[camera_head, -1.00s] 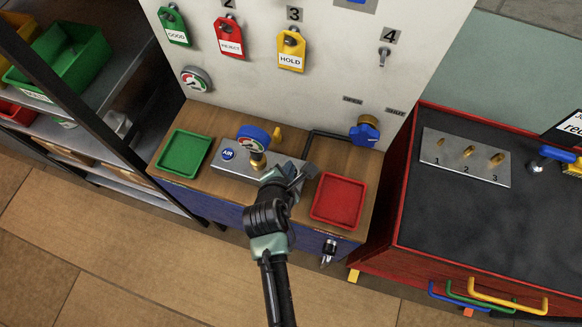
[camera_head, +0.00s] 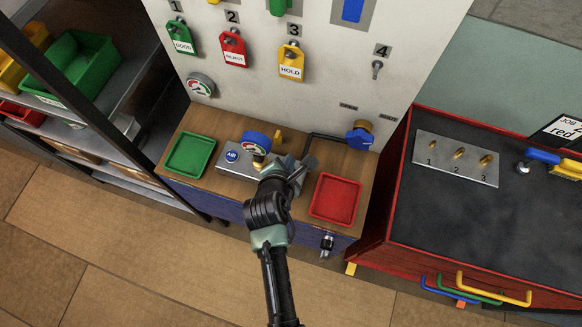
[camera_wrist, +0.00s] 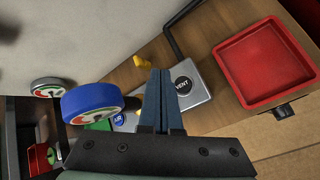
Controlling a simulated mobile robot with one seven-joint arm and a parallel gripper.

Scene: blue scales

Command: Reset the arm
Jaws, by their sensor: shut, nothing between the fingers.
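My gripper (camera_head: 299,172) is above the front of the wooden bench, over the right part of the metal plate. In the wrist view its two fingers (camera_wrist: 162,100) are together with nothing between them. The blue-rimmed gauge (camera_head: 255,142) stands on the plate, just left of my gripper; it also shows in the wrist view (camera_wrist: 92,103). A button marked VENT (camera_wrist: 183,86) shows beside the fingertips in the wrist view; my gripper hides it in the head view.
A green tray (camera_head: 190,155) lies left and a red tray (camera_head: 335,198) right on the bench. A blue valve knob (camera_head: 360,138) is at the back right. Tags hang on the white panel (camera_head: 330,70). A red cabinet (camera_head: 450,225) stands right, a shelf with bins left.

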